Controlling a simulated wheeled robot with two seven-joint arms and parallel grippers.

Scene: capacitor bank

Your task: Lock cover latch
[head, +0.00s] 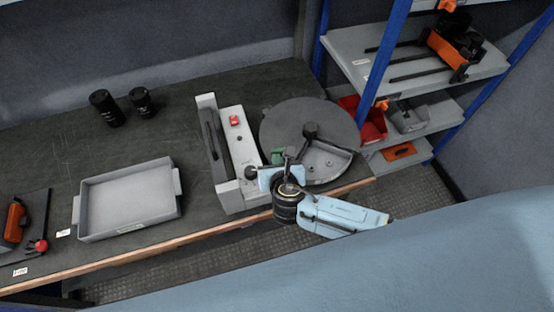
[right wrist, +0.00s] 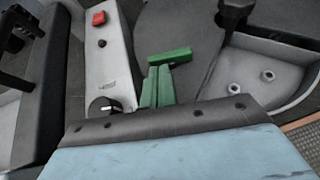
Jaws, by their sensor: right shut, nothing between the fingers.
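My left gripper is not in view.
The white panel (head: 240,148) carries a red button (head: 234,120) and a black knob (head: 250,172). A black knob (head: 311,131) stands on the grey disc (head: 290,115). A grey tray (head: 128,201) and two black cylinders (head: 106,108) lie left. Shelves (head: 440,75) stand right.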

